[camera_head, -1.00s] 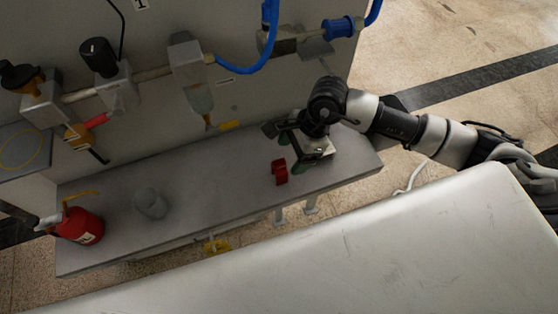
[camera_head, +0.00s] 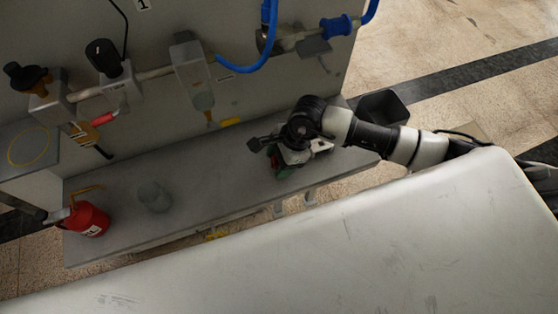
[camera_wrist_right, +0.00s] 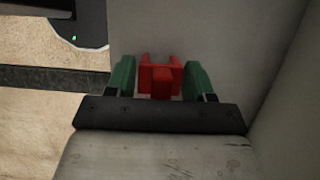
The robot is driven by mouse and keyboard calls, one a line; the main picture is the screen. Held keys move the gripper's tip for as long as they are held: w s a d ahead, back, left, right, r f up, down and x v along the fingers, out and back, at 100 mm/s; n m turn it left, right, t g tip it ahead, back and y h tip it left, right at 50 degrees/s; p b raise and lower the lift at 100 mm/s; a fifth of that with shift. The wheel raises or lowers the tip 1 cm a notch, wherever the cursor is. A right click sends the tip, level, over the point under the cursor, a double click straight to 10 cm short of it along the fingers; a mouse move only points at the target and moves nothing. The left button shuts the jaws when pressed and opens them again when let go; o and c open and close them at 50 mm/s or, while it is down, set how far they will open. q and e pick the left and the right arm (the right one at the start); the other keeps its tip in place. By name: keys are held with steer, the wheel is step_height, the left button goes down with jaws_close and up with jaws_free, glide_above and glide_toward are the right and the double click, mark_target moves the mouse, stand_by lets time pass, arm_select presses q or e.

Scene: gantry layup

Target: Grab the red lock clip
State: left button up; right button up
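The red lock clip (camera_wrist_right: 161,78) lies on the grey shelf (camera_head: 225,173). In the right wrist view it sits between the two green fingers of my right gripper (camera_wrist_right: 161,82), with a narrow gap showing at each side. In the head view my right gripper (camera_head: 279,158) is low over the shelf's right part and hides most of the clip. The right gripper is open around the clip. My left gripper is not in view.
A red padlock-like canister (camera_head: 88,219) and a grey translucent cup (camera_head: 154,197) stand on the shelf's left part. Valves and a blue hose (camera_head: 246,68) are on the panel behind. A large pale surface (camera_head: 330,255) lies in front.

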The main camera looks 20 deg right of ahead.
steer(key=c, duration=0.5)
steer(key=shift+c, duration=0.2)
steer(key=shift+r, duration=0.15)
